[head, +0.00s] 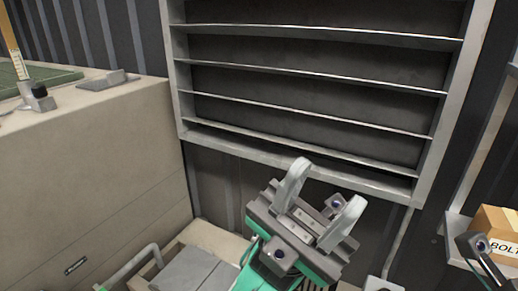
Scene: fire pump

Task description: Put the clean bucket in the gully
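No clean bucket and no gully can be made out in the head view. My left gripper (329,184) is in the lower middle, in front of the louvred panel. Its two grey fingers stand apart with nothing between them, so it is open and empty.
A grey louvred panel (300,143) fills the back wall. A beige cabinet (90,175) stands at left with a green mat (40,82) on top. A "BOLT" carton (497,233) sits on a shelf at right. A grey lidded shape (185,270) is low at left centre.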

